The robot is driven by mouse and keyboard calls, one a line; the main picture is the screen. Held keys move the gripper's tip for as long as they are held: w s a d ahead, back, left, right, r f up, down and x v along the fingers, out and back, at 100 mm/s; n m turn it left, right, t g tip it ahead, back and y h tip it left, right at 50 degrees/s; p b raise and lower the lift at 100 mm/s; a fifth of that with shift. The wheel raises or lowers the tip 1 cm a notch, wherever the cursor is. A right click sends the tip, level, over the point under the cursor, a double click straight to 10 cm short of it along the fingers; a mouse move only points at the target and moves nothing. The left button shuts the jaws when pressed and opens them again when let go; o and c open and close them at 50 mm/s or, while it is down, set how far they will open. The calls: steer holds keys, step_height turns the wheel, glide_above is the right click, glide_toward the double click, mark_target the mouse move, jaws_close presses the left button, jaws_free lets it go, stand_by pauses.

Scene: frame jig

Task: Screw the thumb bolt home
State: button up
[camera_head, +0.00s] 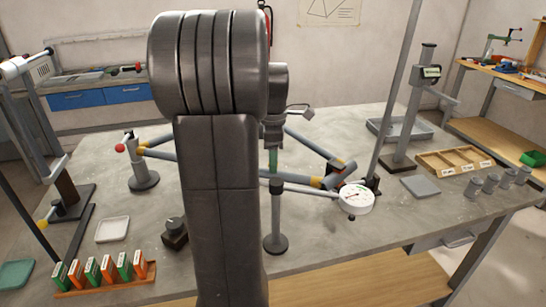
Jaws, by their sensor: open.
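My arm fills the middle of the head view and hides part of the frame jig. My gripper (273,146) points down just right of my big arm link; it is open, though its fingertips are small and partly hidden. It is over the jig's middle post (276,215), which stands on a round base. Grey frame tubes (300,141) with yellow bands spread to both sides. A left post (143,172) carries a lever with a red ball. I cannot make out the thumb bolt; whether anything lies between the jaws is unclear.
A tall thin pole (396,95) and a height gauge (407,110) rise at right. A rack of green and orange blocks (106,272) is front left.

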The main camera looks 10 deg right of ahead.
steer(key=c, duration=1)
steer(key=shift+r, duration=0.1)
